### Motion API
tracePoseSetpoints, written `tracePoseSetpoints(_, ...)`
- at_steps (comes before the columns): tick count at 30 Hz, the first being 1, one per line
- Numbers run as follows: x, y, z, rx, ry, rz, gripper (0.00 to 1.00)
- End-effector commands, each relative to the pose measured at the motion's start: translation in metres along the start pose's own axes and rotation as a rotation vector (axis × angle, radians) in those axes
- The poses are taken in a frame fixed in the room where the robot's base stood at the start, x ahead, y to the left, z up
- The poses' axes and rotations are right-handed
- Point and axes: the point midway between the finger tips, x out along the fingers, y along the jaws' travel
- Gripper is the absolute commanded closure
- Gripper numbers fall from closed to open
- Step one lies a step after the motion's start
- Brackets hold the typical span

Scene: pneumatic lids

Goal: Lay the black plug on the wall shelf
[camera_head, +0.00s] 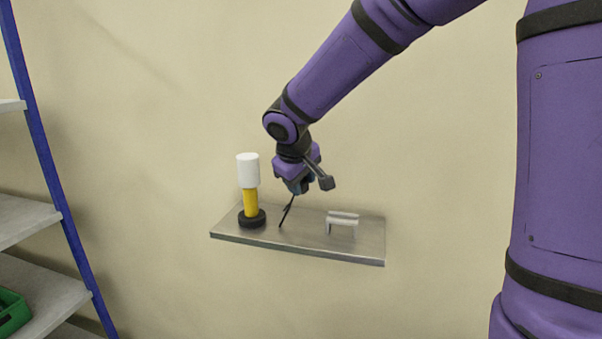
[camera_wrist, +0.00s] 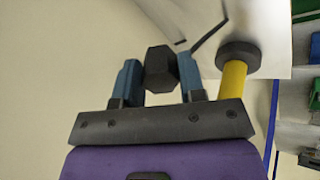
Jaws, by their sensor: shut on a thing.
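My gripper (camera_head: 297,187) is over the wall shelf (camera_head: 350,254), above its middle. In the wrist view, its two blue fingers (camera_wrist: 160,83) are closed on the black plug (camera_wrist: 160,68), a dark six-sided block. The gripper looks a little above the shelf; I cannot tell how wide the gap is. The shelf is a grey metal plate on the wall, and part of it shows at the top of the wrist view (camera_wrist: 265,25).
A yellow post with a white top and black disc base (camera_head: 250,203) stands at the shelf's left. A thin bent black rod (camera_head: 287,211) is just below the gripper. A grey handle (camera_head: 342,220) sits on the right. Blue-framed shelving (camera_head: 50,160) stands at the far left.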

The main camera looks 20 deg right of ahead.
Motion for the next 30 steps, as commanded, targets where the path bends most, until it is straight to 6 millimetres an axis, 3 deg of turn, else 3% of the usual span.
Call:
tracePoseSetpoints(18, 0.047, -0.022, 0.013, -0.001, -0.002, -0.001, 0.88)
tracePoseSetpoints(30, 0.063, -0.029, 0.017, 0.000, -0.001, 0.000, 0.88)
